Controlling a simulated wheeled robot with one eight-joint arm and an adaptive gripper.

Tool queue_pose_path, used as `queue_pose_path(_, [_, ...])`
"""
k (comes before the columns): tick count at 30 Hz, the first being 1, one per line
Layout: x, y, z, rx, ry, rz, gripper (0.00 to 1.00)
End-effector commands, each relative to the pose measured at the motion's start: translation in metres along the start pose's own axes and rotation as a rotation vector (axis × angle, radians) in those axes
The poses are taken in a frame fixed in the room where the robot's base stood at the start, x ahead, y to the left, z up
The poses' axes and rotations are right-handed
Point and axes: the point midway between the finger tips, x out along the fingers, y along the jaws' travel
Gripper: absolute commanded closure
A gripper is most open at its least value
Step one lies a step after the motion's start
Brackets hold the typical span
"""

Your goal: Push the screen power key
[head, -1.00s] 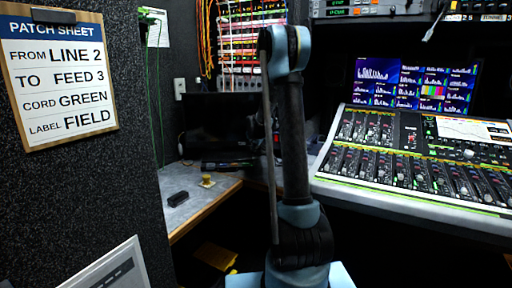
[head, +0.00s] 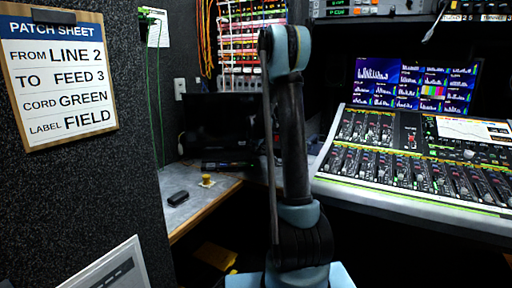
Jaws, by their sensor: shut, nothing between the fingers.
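A dark, unlit screen (head: 222,115) stands at the back of the corner desk, partly hidden by my upright arm. A lit screen (head: 415,85) with several small pictures stands behind the mixing console at the right. I cannot make out a power key on either screen. My arm rises in the middle of the view and bends away at its top. My gripper is hidden behind the arm, so its distance from the screens cannot be told.
The corner desk (head: 222,187) holds a small black box (head: 178,198) and a yellow knob-like piece (head: 206,180). The mixing console (head: 420,170) fills the right side. A patch panel (head: 250,45) with cords is at the back. A wall with a patch sheet (head: 62,75) closes the left.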

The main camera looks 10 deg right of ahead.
Motion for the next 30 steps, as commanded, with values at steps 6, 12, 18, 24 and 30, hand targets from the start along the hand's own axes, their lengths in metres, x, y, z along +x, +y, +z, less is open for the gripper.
queue_pose_path(6, [0.0001,0.0000,-0.0001,0.000,0.000,0.000,1.00])
queue_pose_path(12, [0.0023,-0.0023,-0.0026,0.000,0.000,0.000,1.00])
queue_pose_path(18, [0.0053,-0.0053,-0.0058,0.000,0.000,0.000,1.00])
queue_pose_path(24, [0.0053,-0.0052,-0.0057,0.000,0.000,0.000,1.00])
queue_pose_path(30, [0.0057,-0.0055,-0.0060,0.000,0.000,0.000,1.00])
